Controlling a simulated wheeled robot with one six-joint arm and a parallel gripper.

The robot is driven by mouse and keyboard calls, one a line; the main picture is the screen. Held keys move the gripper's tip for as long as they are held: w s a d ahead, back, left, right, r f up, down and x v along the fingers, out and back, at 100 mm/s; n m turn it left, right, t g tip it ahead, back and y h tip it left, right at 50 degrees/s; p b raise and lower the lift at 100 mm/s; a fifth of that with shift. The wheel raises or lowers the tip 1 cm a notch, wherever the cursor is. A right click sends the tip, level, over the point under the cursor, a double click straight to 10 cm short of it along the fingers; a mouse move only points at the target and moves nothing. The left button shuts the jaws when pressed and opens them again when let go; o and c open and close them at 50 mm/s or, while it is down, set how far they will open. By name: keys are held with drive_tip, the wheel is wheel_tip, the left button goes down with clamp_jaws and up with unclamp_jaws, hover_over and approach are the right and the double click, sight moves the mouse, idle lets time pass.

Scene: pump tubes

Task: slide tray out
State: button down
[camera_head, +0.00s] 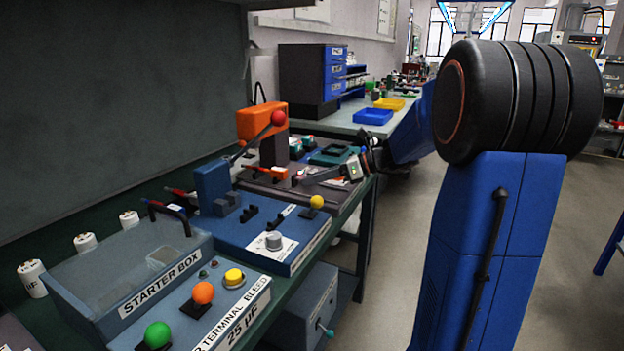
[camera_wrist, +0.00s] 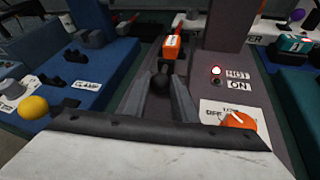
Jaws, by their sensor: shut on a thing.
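A dark grey station base (camera_head: 330,193) with an orange upright machine (camera_head: 262,122) stands on the green bench. In the wrist view, a small orange block (camera_wrist: 172,46) sits on a narrow dark strip at the middle of this base, perhaps the tray; its outline is hard to tell. It also shows in the head view (camera_head: 272,172). My gripper (camera_wrist: 160,90) comes in from the front edge, its two grey fingers closed around a round black knob (camera_wrist: 158,82). In the head view my gripper (camera_head: 316,178) is low over the base, and the knob cannot be made out.
A blue clamp fixture (camera_head: 262,222) with a yellow ball lever (camera_head: 317,201) stands close on the left. On the right are a lit red lamp (camera_wrist: 216,70) and an orange dial (camera_wrist: 238,121). A starter box (camera_head: 130,275) is nearer. The aisle before the bench is clear.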

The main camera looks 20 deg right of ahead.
drive_tip(key=s+d, duration=0.7)
drive_tip(key=s, duration=0.2)
drive_tip(key=shift+s+d, duration=0.35)
drive_tip(key=shift+s, duration=0.05)
drive_tip(key=c, duration=1.5)
unclamp_jaws()
drive_tip(key=shift+o, duration=0.2)
drive_tip(key=v, duration=1.7)
drive_tip(key=shift+s+d, duration=0.1)
drive_tip(key=shift+d, duration=0.05)
